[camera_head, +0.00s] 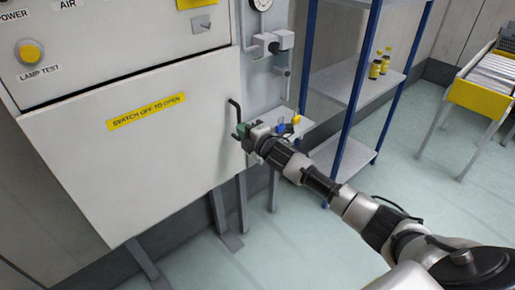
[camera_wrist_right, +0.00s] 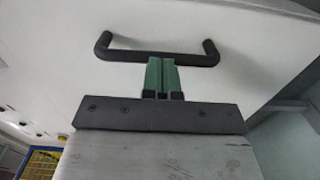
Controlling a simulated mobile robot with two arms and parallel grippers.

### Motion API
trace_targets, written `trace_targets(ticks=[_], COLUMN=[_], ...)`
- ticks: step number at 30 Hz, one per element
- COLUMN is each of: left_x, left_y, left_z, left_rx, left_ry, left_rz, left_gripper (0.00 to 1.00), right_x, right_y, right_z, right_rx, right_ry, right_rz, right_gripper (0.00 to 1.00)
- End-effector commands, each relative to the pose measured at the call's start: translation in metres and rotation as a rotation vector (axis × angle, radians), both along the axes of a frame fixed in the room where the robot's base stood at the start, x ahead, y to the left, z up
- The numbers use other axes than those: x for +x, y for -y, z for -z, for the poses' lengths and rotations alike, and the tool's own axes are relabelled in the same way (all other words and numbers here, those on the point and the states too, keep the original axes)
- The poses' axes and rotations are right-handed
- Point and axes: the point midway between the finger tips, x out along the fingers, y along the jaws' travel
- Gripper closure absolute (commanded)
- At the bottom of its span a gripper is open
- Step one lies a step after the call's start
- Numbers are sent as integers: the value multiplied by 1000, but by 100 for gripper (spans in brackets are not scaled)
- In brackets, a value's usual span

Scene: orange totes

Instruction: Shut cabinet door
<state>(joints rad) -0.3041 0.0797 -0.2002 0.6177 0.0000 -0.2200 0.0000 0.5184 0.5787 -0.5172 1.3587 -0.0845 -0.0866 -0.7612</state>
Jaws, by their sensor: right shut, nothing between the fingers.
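The cabinet door (camera_head: 150,165) is a large pale panel with a yellow label (camera_head: 146,111) in the head view. My right gripper (camera_head: 240,131) is at the door's right edge by the handle's lower end. In the wrist view its green fingers (camera_wrist_right: 162,66) are together and empty, their tips at the handle's bar. I cannot tell whether they touch it. My left gripper is out of view.
The cabinet's upper panel (camera_head: 120,45) carries a yellow lamp-test button (camera_head: 29,52). A blue-framed shelf (camera_head: 370,90) with yellow bottles (camera_head: 375,68) stands right of the cabinet. A yellow-sided conveyor (camera_head: 478,98) is at far right. The floor between is clear.

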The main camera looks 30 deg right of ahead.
Motion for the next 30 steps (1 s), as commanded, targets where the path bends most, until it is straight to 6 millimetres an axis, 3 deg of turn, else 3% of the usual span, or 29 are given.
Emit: trace_targets(ticks=[1,7,21,30], left_x=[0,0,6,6], left_y=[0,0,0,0], left_z=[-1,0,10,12], left_rx=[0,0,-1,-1], left_ry=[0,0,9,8], left_rz=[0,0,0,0], left_gripper=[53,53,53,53], right_x=[4,-7,-94,-113], right_y=[3,5,22,27], right_z=[-16,-15,-5,-6], right_rx=[5,4,0,0], right_ry=[26,27,9,8], right_rz=[4,3,1,2], right_gripper=[100,100,100,100])
